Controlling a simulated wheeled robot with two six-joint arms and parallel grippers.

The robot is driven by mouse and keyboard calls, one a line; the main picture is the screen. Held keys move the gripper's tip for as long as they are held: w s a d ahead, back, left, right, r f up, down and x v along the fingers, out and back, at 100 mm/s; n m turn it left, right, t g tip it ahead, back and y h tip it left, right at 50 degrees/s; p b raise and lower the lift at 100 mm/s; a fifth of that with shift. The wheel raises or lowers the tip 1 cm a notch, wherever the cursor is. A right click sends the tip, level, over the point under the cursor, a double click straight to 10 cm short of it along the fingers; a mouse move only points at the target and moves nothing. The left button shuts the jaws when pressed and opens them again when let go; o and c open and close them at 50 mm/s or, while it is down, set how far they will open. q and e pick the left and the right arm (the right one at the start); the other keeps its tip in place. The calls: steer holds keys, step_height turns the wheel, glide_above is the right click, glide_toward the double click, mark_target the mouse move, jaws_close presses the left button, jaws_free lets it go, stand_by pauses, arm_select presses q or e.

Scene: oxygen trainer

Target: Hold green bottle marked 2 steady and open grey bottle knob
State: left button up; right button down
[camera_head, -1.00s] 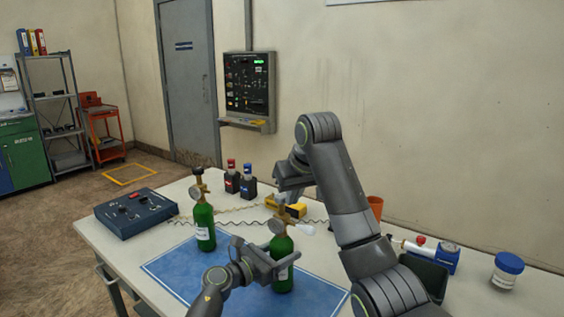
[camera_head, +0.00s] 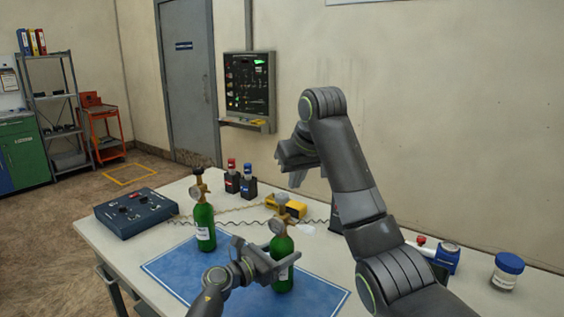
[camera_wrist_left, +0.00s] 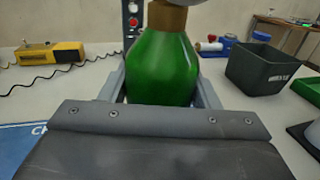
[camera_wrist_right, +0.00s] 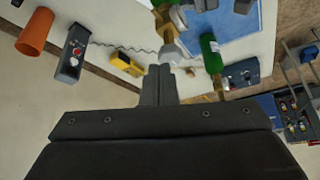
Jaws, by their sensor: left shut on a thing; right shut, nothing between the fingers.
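Two green bottles stand upright on the blue mat (camera_head: 175,268). My left gripper (camera_head: 283,258) is shut around the body of the right-hand bottle (camera_head: 284,245); this bottle fills the middle of the left wrist view (camera_wrist_left: 163,68). It has a brass valve, a round gauge (camera_head: 277,226) and a grey knob (camera_head: 281,199) on top. Its label is too small to read. My right gripper (camera_head: 297,182) is shut and empty, a little above the grey knob. In the right wrist view the closed fingers (camera_wrist_right: 160,70) point toward the grey knob (camera_wrist_right: 174,52). The other bottle (camera_head: 204,222) has a dark knob.
A blue control box (camera_head: 135,212) lies at the left of the table. A blue-lidded jar (camera_head: 508,270) is at the right. An orange cup (camera_wrist_right: 37,32) shows in the right wrist view.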

mark_target(282, 199)
steer(key=shift+r, duration=0.85)
steer(key=shift+a, duration=0.1)
step_height(282, 199, down, 6)
steer(key=a, duration=0.1)
steer(key=shift+s+a, duration=0.35)
steer(key=shift+s, duration=0.05)
steer(key=shift+w, duration=0.3)
stand_by(0.5)
steer(key=shift+w+d, duration=0.3)
steer(key=shift+d, duration=0.2)
steer(key=shift+s, duration=0.1)
stand_by(0.5)
